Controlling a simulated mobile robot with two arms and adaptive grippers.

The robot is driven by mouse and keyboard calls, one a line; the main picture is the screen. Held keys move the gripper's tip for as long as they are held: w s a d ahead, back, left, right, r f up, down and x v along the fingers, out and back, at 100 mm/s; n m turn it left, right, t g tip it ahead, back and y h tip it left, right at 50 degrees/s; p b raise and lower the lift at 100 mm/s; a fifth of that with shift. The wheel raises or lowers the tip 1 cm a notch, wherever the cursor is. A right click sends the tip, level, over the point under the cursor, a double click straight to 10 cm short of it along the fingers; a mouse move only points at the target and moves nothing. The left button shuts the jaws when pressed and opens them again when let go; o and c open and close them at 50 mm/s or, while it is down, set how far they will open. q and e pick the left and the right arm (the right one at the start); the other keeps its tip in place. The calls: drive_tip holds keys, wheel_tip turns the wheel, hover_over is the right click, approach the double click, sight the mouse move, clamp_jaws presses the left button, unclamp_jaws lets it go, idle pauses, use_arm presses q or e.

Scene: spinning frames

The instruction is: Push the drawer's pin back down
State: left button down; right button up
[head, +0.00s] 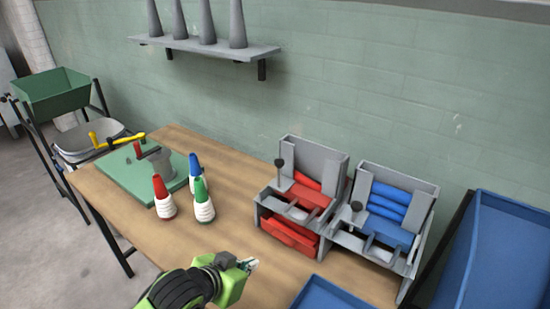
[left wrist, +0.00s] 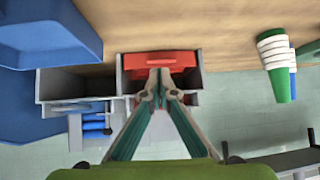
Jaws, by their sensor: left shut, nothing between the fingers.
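Two grey units stand side by side on the table. The left unit has a red drawer (head: 288,236) low in its front, which also shows in the left wrist view (left wrist: 150,61). A pin with a dark round knob (head: 279,162) stands upright at that unit's left side, its knob well above the red parts. A second dark-knobbed pin (head: 356,206) sits lower on the right, blue-filled unit. My left gripper (head: 252,264) is shut and empty, in front of the red drawer. Its fingertips (left wrist: 159,76) overlap the drawer in the wrist view; I cannot tell whether they touch.
Red, blue and green-capped cones (head: 203,212) and a green board (head: 143,178) with a grey winder stand left on the table (head: 232,178). A blue tray (head: 330,296) lies at the front, and a blue bin (head: 505,250) stands right. A shelf (head: 205,48) hangs behind.

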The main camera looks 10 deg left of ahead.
use_arm(q)
drive_tip(key=w+a+r+t+h, duration=0.1)
drive_tip(key=w+r, duration=0.3)
drive_tip(key=r, duration=0.3)
drive_tip(key=w+a+r+t+h, duration=0.1)
drive_tip(key=w+r+t, duration=0.1)
drive_tip(key=w+r, duration=0.3)
drive_tip(key=w+a+r+t+h, duration=0.1)
drive_tip(key=w+r, duration=0.3)
drive_tip(key=r, duration=0.6)
drive_tip(key=shift+w+r+m+t, duration=0.3)
drive_tip(key=shift+w+m, duration=0.05)
drive_tip(key=shift+m, duration=0.05)
drive_tip(key=p, duration=0.3)
hover_over(279, 174)
drive_tip(key=s, duration=0.2)
wheel_tip(279, 174, down, 2)
drive_tip(key=f, duration=0.2)
drive_tip(key=a+f, duration=0.1)
drive_tip(key=f, duration=0.1)
drive_tip(key=shift+f+p, duration=0.3)
drive_tip(key=shift+p, duration=0.1)
drive_tip(key=shift+w, duration=0.1)
